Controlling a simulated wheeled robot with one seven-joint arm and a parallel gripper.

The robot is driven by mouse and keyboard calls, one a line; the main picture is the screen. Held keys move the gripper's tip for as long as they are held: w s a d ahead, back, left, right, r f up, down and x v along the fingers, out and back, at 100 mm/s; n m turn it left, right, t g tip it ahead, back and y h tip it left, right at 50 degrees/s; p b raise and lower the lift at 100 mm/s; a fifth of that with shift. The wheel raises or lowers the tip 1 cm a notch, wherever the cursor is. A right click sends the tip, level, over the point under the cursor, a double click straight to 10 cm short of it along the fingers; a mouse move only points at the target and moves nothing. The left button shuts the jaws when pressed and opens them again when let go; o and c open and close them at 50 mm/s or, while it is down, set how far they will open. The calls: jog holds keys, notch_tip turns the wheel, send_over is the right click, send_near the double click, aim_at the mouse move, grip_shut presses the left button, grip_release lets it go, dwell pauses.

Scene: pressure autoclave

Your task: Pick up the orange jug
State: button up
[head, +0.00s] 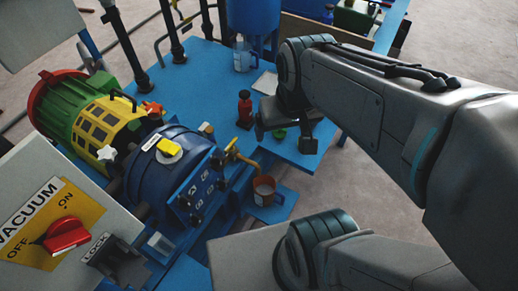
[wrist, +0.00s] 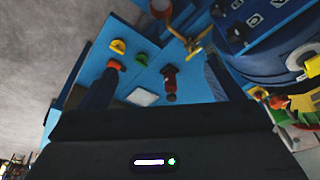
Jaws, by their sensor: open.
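A small orange item (wrist: 116,65) lies on the blue table in the wrist view, partly covered by a dark finger of mine. I cannot tell whether it is a jug. A reddish-orange jug (head: 264,190) stands upright on a low blue ledge below the brass tap. It also shows at the top edge of the wrist view (wrist: 160,9). My gripper (head: 285,138) is open and empty over the table's right side, above and behind this jug in the head view. A green item (head: 279,133) shows between the fingers.
A blue vessel (head: 170,165) with brass tap (head: 240,156) stands left of the jug. A red-and-black bottle (head: 244,109) stands near my gripper. A clear jug (head: 242,58) is farther back. A yellow item (wrist: 117,45) and a white sheet (wrist: 142,97) lie on the table.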

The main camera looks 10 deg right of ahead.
dwell(0.3)
jog(key=shift+o, duration=1.4)
jog(key=shift+w, duration=0.1)
jog(key=w+a+f+m+y+p, duration=0.1)
jog(key=w+a+f+m+y, duration=0.15)
jog(key=w+f+m, duration=0.35)
jog(key=w+a+f+m+y, duration=0.1)
jog(key=w+a+f+m, duration=0.25)
jog(key=w+f, duration=0.35)
jog(key=s+d+f+m+g+h+b, duration=0.1)
jog(key=f+m+b, duration=0.3)
jog(key=f, duration=0.7)
jog(key=d+f+m+g+h+b, duration=0.1)
jog(key=d+f+m+b, duration=0.2)
jog(key=f, duration=0.8)
jog(key=s+d+f+m+h+b, duration=0.1)
jog(key=d+f+m+b, duration=0.2)
jog(key=f, duration=0.8)
jog(key=m+b, duration=0.1)
jog(key=m, duration=0.1)
jog(key=shift+s+f+m+g+b, duration=0.25)
jog(key=shift+s+m+g+b, duration=0.05)
jog(key=shift+m+g, duration=0.1)
jog(key=shift+h, duration=0.25)
